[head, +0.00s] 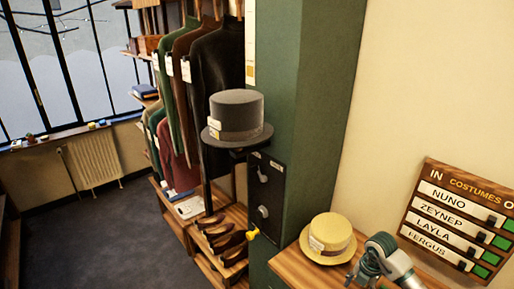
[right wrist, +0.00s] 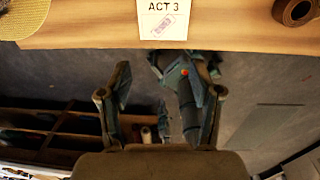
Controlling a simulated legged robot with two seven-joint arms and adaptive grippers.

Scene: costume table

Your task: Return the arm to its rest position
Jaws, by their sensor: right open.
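My right gripper (right wrist: 163,78) is open and empty in the right wrist view, its two fingers spread below the front edge of the wooden table (right wrist: 90,32). Part of my right arm shows at the bottom right of the head view, beside a straw hat (head: 331,236). The straw hat lies on the table, apart from the arm; its woven brim (right wrist: 24,18) also shows at the top left of the wrist view. My left gripper is in neither view.
A costume board (head: 462,215) stands at the right. An ACT 3 card (right wrist: 163,18) and a brown roll (right wrist: 298,10) lie near the table edge. Costumes hang at the back.

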